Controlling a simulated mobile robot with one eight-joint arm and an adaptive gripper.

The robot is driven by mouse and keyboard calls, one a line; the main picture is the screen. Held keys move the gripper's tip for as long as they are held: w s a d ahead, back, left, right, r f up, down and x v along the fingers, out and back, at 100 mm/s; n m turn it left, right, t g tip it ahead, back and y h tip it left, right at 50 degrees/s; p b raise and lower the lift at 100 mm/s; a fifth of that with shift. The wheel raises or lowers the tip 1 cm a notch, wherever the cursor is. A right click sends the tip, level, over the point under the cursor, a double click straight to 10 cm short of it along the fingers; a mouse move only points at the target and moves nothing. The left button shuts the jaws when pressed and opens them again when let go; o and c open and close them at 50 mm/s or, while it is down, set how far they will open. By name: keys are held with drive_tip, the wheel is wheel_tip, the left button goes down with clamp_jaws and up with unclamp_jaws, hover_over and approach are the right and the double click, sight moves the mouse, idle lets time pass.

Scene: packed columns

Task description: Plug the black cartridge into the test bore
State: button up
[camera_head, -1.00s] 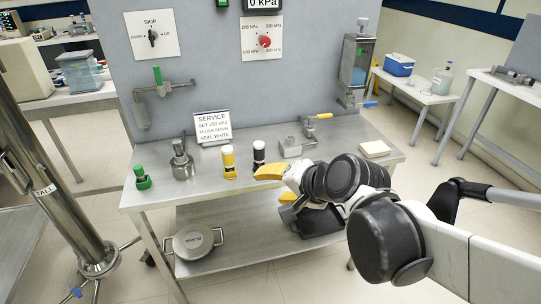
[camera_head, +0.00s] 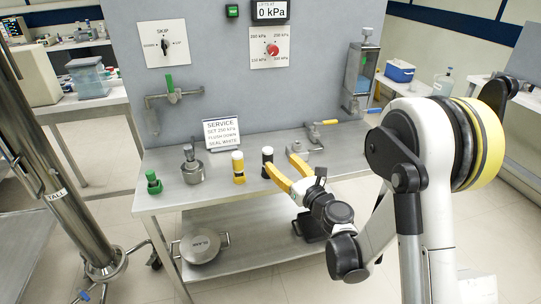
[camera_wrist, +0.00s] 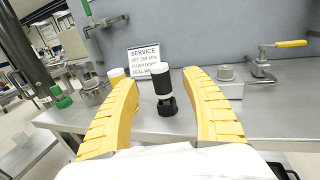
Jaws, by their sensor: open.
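In the wrist view the cartridge (camera_wrist: 162,84) appears between the two yellow fingers. My gripper (camera_head: 279,160) is open and empty, with its fingers pointing toward the cartridge from the front right. In the wrist view my gripper (camera_wrist: 158,78) shows a gap on both sides of it. A metal block (camera_wrist: 228,80) with a round top fitting stands to the right, beside a yellow-handled clamp (camera_wrist: 290,44). I cannot tell for certain that it is the test bore.
A yellow cartridge (camera_head: 238,167) with a white cap stands just left of the black one. A metal fitting (camera_head: 192,168), a green-topped piece (camera_head: 153,183) and a service sign (camera_head: 221,133) are further left. The grey panel (camera_head: 220,80) rises behind.

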sight(271, 153)
drive_tip(key=shift+b+x, duration=0.45)
drive_tip(key=shift+x, duration=0.4)
drive_tip(key=b+x, duration=0.2)
drive_tip(key=x, duration=0.4)
drive_tip(key=shift+a+f, duration=0.15)
drive_tip(key=shift+w+a, duration=0.1)
drive_tip(key=shift+w, duration=0.05)
clamp_jaws()
